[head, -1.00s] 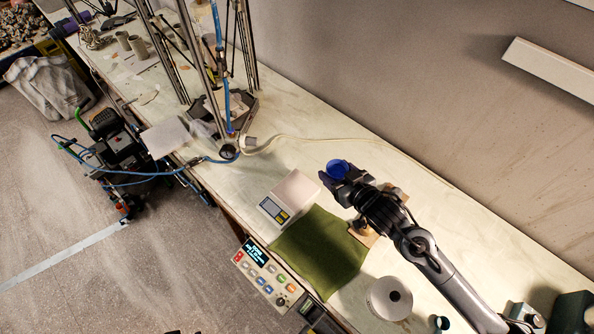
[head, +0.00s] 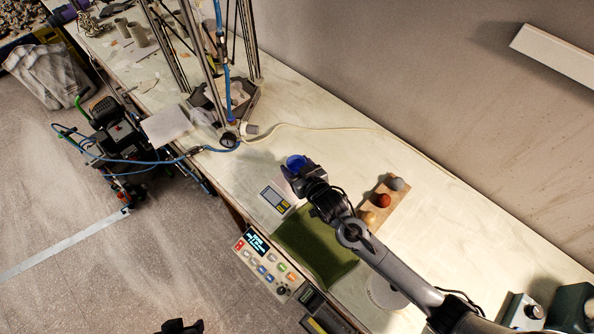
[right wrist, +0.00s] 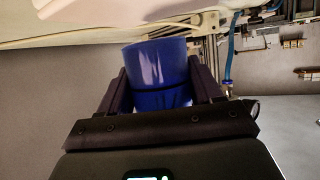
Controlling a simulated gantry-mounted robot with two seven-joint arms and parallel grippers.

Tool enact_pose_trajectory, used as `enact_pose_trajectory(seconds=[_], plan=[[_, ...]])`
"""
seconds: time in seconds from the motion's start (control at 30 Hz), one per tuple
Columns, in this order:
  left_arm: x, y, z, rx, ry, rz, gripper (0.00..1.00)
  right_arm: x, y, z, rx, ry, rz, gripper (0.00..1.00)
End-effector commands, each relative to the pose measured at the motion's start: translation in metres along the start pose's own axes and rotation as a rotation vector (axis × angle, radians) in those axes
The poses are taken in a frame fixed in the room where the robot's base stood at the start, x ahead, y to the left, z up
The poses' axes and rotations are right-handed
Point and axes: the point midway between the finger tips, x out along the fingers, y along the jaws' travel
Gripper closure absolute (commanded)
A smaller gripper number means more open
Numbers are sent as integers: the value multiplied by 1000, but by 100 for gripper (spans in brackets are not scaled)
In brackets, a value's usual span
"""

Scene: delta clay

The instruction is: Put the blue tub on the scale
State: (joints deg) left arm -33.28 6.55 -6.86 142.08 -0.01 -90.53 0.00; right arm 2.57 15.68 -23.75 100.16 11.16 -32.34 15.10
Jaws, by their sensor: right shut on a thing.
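The blue tub (head: 296,161) is held between the fingers of my right gripper (head: 294,172), over the far end of the scale in the head view. In the right wrist view the tub (right wrist: 158,75) sits between both fingers, which are shut on its sides. The scale (head: 275,198) is a pale box with a yellow-edged display. Its plate is mostly hidden by my right gripper. I cannot tell the tub's height above it. My left gripper (head: 182,326) shows only as a small dark shape at the bottom edge, too little to judge its jaws.
A green cloth (head: 315,252) lies beside the scale. A control panel (head: 265,264) is at the front edge. A frame with blue hose (head: 226,75) stands to the left.

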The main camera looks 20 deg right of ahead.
Motion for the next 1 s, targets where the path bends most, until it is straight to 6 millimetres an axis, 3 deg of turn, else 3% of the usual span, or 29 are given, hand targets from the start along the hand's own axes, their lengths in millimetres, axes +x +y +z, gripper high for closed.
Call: enact_pose_trajectory(seconds=[0.2,0.67,0.7,0.83,1.0], plan=[[0,1,0,-2,1,2,57,8,0,22,-1,-1,0,64],[2,-2,0,8,1,-6,57,11,0,28,0,0,0,64],[1,-2,0,10,0,-7,57,10,0,27,0,0,0,29],[1,-2,0,11,0,-8,57,10,0,27,0,0,0,10],[1,-2,0,11,0,-8,57,10,0,27,0,0,0,10]])
